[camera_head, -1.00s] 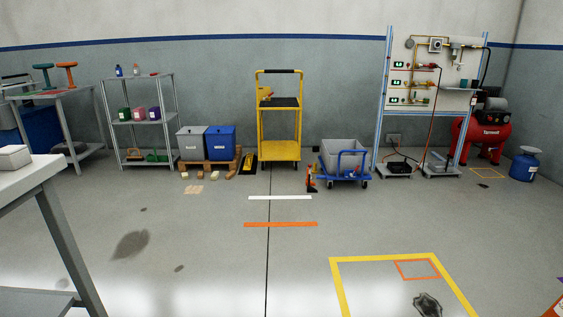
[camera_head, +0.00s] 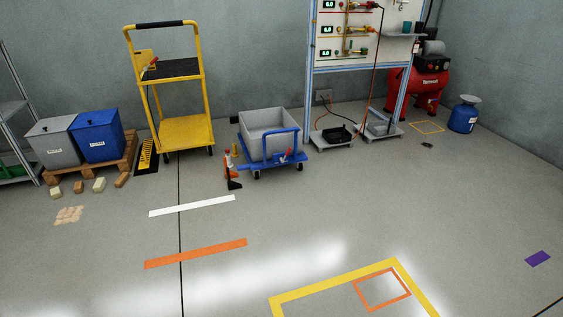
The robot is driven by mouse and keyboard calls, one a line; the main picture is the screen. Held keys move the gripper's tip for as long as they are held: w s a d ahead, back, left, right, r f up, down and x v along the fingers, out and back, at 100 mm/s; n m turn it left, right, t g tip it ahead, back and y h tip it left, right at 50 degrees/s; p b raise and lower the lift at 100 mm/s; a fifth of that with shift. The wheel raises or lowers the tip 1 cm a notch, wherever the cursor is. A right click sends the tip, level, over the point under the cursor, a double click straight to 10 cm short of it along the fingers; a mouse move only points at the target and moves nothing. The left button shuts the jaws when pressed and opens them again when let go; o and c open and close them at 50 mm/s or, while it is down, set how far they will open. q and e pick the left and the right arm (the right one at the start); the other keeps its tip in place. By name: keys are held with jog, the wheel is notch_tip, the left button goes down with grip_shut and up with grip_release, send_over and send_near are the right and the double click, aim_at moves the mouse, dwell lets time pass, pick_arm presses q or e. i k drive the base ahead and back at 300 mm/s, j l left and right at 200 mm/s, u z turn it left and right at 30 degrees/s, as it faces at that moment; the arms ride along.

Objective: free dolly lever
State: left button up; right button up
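A low blue dolly (camera_head: 262,166) with a blue push handle stands on the floor near the middle of the head view. It carries an open grey bin (camera_head: 269,130). A small red lever-like part (camera_head: 285,154) shows at the dolly's right front, too small to tell its position. An orange and black upright item (camera_head: 230,170) stands at the dolly's left front corner; I cannot tell whether it touches the dolly. Neither of my grippers is in view.
A yellow cart (camera_head: 184,132) stands behind left, beside a pallet (camera_head: 108,165) with grey and blue bins. A test rack and a red compressor (camera_head: 417,88) stand at the right. The floor in front, with white, orange and yellow markings, is clear.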

aim_at(287, 154)
jog(key=i+l+u, duration=0.1)
jog(key=i+l, duration=0.5)
jog(key=i+l+z, duration=0.3)
jog(key=i, duration=0.85)
jog(key=i+l+z, duration=0.1)
jog(key=i+z, duration=0.15)
jog(key=i, duration=0.9)
